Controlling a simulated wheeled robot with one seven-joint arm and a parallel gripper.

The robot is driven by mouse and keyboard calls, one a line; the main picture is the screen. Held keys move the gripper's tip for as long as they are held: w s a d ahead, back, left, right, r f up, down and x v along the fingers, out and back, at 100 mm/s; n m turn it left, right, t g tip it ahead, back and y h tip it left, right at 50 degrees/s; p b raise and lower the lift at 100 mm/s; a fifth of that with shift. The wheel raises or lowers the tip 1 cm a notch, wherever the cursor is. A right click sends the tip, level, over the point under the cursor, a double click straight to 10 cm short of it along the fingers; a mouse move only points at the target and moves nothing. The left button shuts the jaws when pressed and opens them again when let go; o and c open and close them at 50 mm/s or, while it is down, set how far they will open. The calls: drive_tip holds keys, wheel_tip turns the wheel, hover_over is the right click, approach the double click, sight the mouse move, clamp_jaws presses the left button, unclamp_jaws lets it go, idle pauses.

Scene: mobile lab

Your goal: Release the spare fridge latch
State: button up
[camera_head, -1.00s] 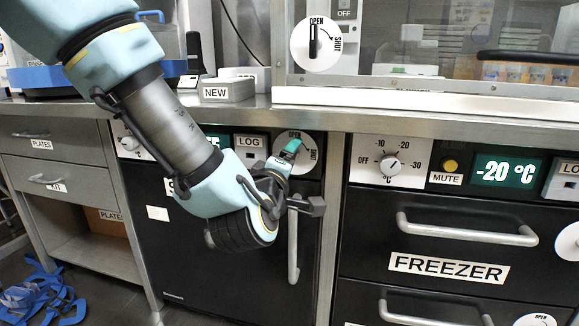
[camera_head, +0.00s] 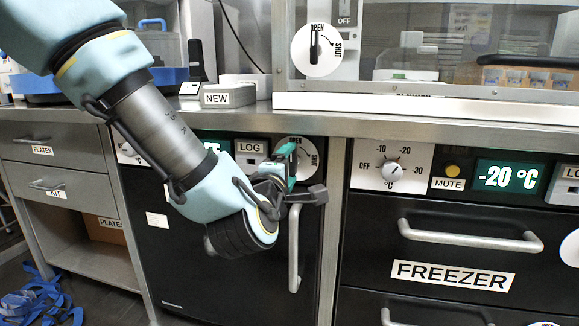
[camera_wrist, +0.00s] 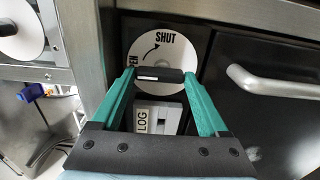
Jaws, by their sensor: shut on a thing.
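The spare fridge latch is a white round dial (camera_head: 308,152) marked OPEN and SHUT, on the black front of the fridge (camera_head: 195,262) under the bench. In the wrist view the dial (camera_wrist: 152,42) shows SHUT at the top, and OPEN is partly hidden by the left finger. Its black bar handle (camera_wrist: 160,76) lies crosswise between the teal fingertips. My gripper (camera_head: 287,165) is at the dial and shut on the handle. In the head view my gripper hides much of the dial and handle.
A vertical door handle (camera_head: 294,250) hangs just below my gripper. A LOG box (camera_head: 250,150) sits left of the dial. The freezer drawers (camera_head: 365,240) stand to the right. The bench edge (camera_head: 400,130) runs above. Blue strips (camera_head: 40,300) lie on the floor at left.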

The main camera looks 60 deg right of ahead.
drive_tip(key=o, duration=1.2)
drive_tip(key=shift+o, duration=0.2)
drive_tip(key=b+v, duration=0.7)
drive_tip(key=v, duration=0.3)
drive_tip(key=shift+a, duration=0.4)
drive_tip(key=shift+s, duration=0.1)
